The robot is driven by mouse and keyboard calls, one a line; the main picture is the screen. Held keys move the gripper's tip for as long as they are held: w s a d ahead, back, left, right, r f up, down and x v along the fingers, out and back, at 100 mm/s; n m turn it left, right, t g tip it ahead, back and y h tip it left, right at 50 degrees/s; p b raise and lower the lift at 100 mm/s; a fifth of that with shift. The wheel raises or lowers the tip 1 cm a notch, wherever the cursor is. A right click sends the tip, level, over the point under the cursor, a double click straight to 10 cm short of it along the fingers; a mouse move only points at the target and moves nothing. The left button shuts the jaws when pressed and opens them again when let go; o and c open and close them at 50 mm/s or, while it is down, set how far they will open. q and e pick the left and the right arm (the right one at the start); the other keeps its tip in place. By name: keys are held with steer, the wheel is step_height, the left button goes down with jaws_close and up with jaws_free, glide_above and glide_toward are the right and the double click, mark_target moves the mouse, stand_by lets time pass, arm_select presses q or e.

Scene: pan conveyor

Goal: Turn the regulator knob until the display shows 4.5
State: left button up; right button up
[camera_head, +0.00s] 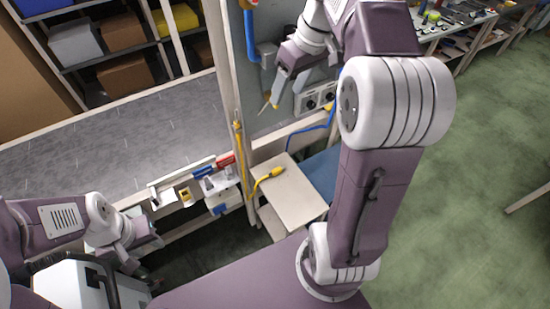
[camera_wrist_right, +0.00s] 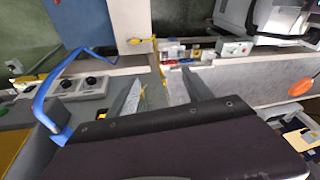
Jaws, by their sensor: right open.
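A grey box with two round black dials (camera_head: 316,97) is fixed on the upright panel in the head view, right of my right gripper (camera_head: 270,104). In the right wrist view two black knobs (camera_wrist_right: 80,83) show on grey plates at the left. I cannot tell which one is the regulator knob, and no readable display shows. My right gripper (camera_wrist_right: 162,78) is open and empty, its fingers apart from the knobs. My left gripper (camera_head: 150,255) is low at the left in the head view; its jaws are too small and dark to read.
A blue hose (camera_wrist_right: 45,95) curves close to the knobs and my right gripper. A yellow plug (camera_head: 277,171) lies on a small shelf (camera_head: 290,197). A grey conveyor surface (camera_head: 110,125) spans the left, with storage shelves behind it. Green floor (camera_head: 460,210) is open at right.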

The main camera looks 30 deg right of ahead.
steer(key=s+a+f+g+b, duration=0.1)
steer(key=s+a+f+b, duration=0.1)
steer(key=f, duration=0.5)
steer(key=s+a+f+b, duration=0.2)
steer(key=a+f, duration=0.2)
steer(key=f, duration=0.4)
steer(key=shift+a+g, duration=0.2)
steer(key=shift+g, duration=0.2)
